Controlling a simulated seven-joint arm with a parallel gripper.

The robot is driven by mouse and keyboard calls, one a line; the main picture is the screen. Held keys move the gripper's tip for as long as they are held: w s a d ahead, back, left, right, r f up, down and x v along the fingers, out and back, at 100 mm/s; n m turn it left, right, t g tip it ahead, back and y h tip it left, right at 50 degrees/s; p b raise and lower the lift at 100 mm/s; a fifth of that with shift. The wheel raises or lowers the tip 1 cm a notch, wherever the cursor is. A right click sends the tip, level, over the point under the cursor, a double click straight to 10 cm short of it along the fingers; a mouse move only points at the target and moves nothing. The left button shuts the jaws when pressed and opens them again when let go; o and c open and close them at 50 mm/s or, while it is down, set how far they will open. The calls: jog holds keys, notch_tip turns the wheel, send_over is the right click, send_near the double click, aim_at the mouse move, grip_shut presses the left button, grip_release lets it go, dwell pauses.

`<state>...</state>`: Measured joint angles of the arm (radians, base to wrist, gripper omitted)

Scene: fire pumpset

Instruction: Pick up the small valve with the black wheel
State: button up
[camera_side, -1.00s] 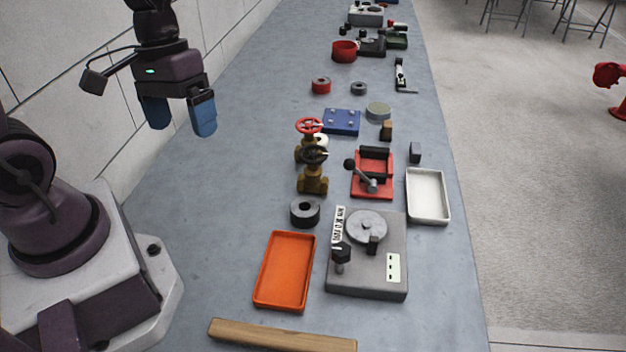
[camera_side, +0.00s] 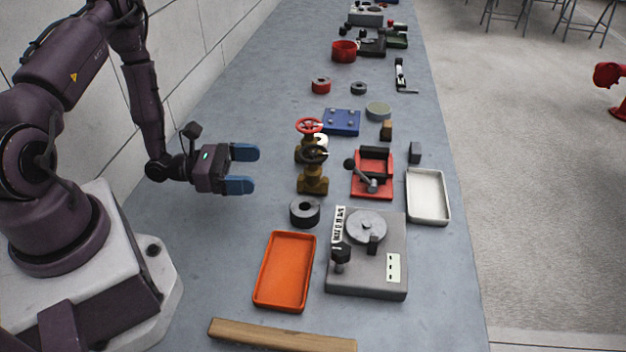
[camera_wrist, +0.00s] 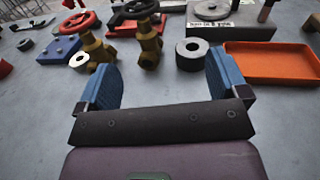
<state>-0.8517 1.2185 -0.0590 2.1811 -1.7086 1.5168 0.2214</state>
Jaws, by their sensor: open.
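The small brass valve with the black wheel (camera_side: 313,177) stands upright on the bench in the side view, just in front of a similar brass valve with a red wheel (camera_side: 308,127). In the wrist view, the black-wheel valve (camera_wrist: 148,42) stands beyond the fingertips, with the red-wheel valve (camera_wrist: 92,45) to its left. My gripper (camera_side: 257,169) is open and empty, with its blue fingers pointing sideways toward the valves. It is left of the black-wheel valve in the side view, with a gap between. The wrist view shows the fingers (camera_wrist: 160,75) spread apart.
A black ring (camera_side: 305,212) lies close in front of the valve. An orange tray (camera_side: 284,271), a grey machine block (camera_side: 393,270) and a red-based lever device (camera_side: 372,173) are nearby. A blue plate (camera_side: 341,122) lies behind. The bench left of the valves is clear.

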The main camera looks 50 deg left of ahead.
aim_at(312, 151)
jog(key=shift+w+a+r+t+y, duration=0.2)
jog(key=shift+w+a+t+y, duration=0.2)
jog(key=shift+w+a+y, duration=0.15)
jog(key=shift+w+r+n+t, duration=0.1)
jog(key=shift+w+n+t, duration=0.15)
jog(key=shift+n+t, duration=0.05)
jog(key=x, duration=1.2)
jog(key=shift+w+d+r, duration=0.15)
jog(key=c, duration=1.7)
